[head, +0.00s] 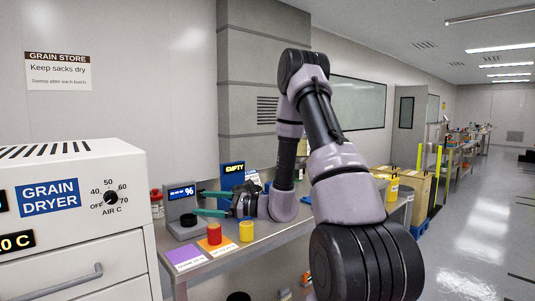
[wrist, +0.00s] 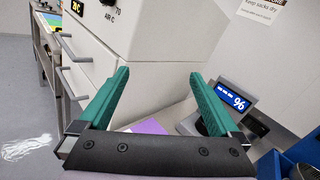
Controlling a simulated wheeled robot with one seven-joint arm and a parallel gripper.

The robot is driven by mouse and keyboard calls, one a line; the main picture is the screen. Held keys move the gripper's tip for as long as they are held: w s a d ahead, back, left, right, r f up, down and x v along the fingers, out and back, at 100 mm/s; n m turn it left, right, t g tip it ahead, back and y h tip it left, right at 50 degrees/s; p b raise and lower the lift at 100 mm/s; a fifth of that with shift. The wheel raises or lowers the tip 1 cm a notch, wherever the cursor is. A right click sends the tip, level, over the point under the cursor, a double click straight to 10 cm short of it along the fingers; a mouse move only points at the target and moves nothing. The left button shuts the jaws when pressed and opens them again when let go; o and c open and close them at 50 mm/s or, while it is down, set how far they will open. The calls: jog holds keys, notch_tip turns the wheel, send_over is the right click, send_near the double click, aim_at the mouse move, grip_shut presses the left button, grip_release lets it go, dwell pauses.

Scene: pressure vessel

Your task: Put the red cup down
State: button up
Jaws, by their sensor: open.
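The red cup (head: 214,234) stands upright on an orange card (head: 229,246) on the metal bench, in the head view. My gripper (head: 203,202) is open, with its teal fingers apart and nothing between them. It is above and behind the red cup, apart from it, beside the grey meter with the % display (head: 182,193). In the wrist view my gripper (wrist: 158,77) also shows open and empty, and the red cup is not in sight there.
A yellow cup (head: 246,231) stands just right of the red cup. A purple card (head: 185,258) lies to the left, bare. The white grain dryer (head: 75,215) stands close on the left. A blue EMPTY sign (head: 232,174) is behind my gripper.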

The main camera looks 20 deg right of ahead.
jog(key=s+a+r+n+g+h, duration=0.1)
jog(key=s+r+n+g+h, duration=0.1)
jog(key=s+r+n+g, duration=0.45)
jog(key=s+a+r+n+g+h, duration=0.2)
jog(key=s+r+n, duration=0.2)
jog(key=s, duration=0.5)
jog(key=s+d+r+n+t+h, duration=0.2)
jog(key=s+d+r+t+h, duration=0.1)
jog(key=s+d+r+h, duration=0.1)
jog(key=s+d+r+n+t+h, duration=0.3)
jog(key=s+d+r+t+h, duration=0.1)
jog(key=d, duration=0.5)
jog(key=shift+s+d+r+n+h, duration=0.15)
jog(key=shift+s+r+n+h, duration=0.3)
jog(key=shift+h, duration=0.65)
